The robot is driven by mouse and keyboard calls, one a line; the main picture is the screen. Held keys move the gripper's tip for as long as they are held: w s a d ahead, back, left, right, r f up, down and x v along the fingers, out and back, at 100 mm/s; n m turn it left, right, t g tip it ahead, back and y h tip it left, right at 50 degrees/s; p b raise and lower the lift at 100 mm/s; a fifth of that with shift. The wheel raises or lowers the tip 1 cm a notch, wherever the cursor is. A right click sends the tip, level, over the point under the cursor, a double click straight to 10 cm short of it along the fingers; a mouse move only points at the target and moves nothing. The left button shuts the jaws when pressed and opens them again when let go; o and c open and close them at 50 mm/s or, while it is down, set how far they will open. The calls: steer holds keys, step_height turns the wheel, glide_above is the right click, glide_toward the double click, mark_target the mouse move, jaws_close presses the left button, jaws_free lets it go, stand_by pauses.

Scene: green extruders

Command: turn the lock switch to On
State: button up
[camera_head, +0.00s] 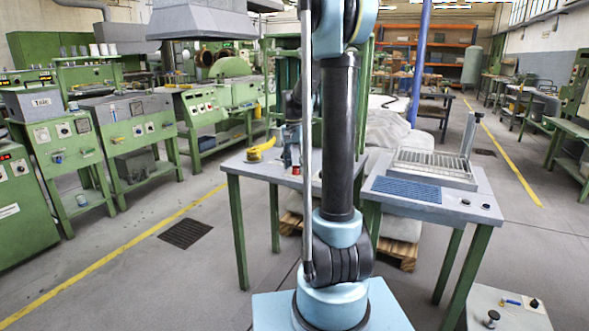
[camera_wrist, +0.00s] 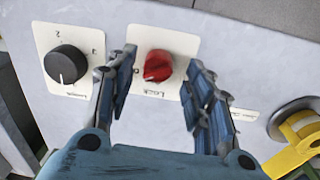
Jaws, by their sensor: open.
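The lock switch (camera_wrist: 157,65) is a red rotary knob on a white label plate, in the upper middle of the wrist view. The word "Lock" reads upside down below it. A pale mark on the knob points toward the lower left of the picture; I cannot make out the On and Off marks. My gripper (camera_wrist: 162,58) is open, with one blue-grey finger left of the knob and one right of it. Gaps show between the fingers and the knob. How far the fingertips are from the panel is unclear. In the head view my arm hides most of the area around the gripper.
In the wrist view, a black numbered knob (camera_wrist: 67,64) sits left of the left finger. A yellow part with a metal disc (camera_wrist: 298,126) is at the right, near the right finger. The head view shows a grey table (camera_head: 262,170) behind my arm and open floor left.

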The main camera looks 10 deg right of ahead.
steer(key=shift+f, duration=0.85)
steer(key=c, duration=1)
steer(key=shift+c, duration=0.2)
